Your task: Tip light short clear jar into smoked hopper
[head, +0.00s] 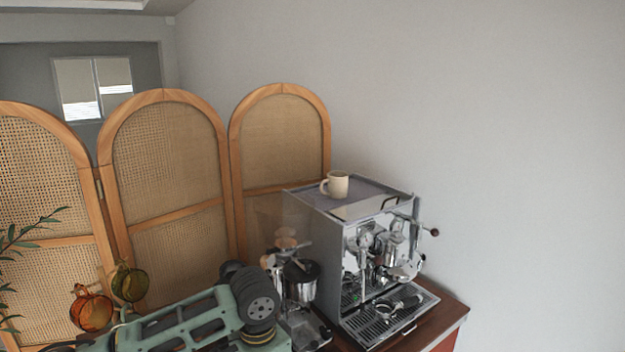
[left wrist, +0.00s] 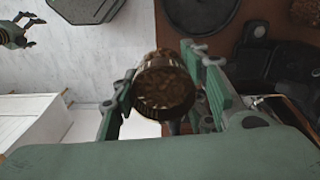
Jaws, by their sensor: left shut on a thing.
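My left gripper (left wrist: 162,95) is shut on a short clear jar (left wrist: 165,88) with dark brown contents, seen between the two green fingers in the left wrist view. In the head view my left arm crosses the bottom from the left; the jar and the fingertips cannot be made out there. The smoked hopper (head: 268,216) is a see-through brownish shape on top of the grinder, left of the espresso machine, just behind and right of my arm. My right gripper (left wrist: 24,32) shows small at the upper left of the left wrist view, fingers apart and empty.
A chrome espresso machine (head: 375,260) with a cream mug (head: 336,184) on top stands on the reddish-brown cart (head: 446,321). Orange (head: 90,310) and green (head: 128,284) glass vessels are at the left. A rattan screen (head: 170,165) stands behind.

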